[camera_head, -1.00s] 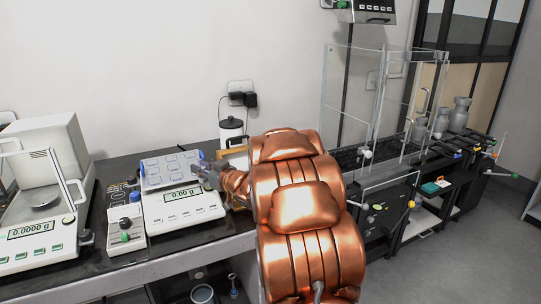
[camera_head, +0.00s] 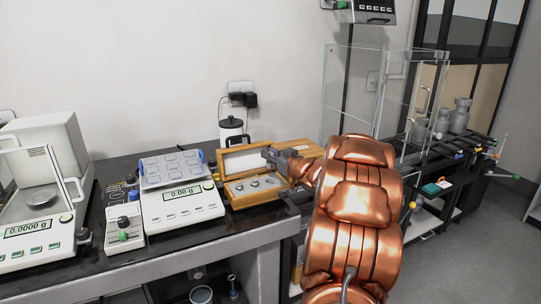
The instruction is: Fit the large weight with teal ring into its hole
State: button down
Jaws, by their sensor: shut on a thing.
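An open wooden box (camera_head: 258,202) stands right of the white balance. Its grey insert holds small silvery weights (camera_head: 254,183) in a row. My gripper (camera_head: 269,155) is over the back right of the box, in front of the raised lid (camera_head: 242,160). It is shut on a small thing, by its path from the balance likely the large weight. The teal ring cannot be made out at this size, and the held thing is mostly hidden by the fingers. It appears above the insert; the hole under it cannot be told.
The white balance (camera_head: 182,206) reads 0.00 g, with a tilted grey-blue panel (camera_head: 171,168) behind its display. An analytical balance (camera_head: 35,245) is at the far left, and a glass enclosure (camera_head: 350,90) at the right.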

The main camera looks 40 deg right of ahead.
aim_at(273, 167)
jog(key=shift+f+b, duration=1.9)
jog(key=shift+f, duration=0.2)
jog(key=shift+s+p, duration=0.15)
jog(key=shift+p, duration=0.65)
jog(key=shift+f, duration=0.95)
jog(key=c, duration=0.9)
grip_release()
jog(key=s+a, duration=0.1)
jog(key=s, duration=1)
jog(key=shift+s+a+r, duration=0.3)
jog(key=shift+s+a, duration=0.05)
jog(key=shift+s, duration=0.05)
jog(key=shift+s, duration=0.1)
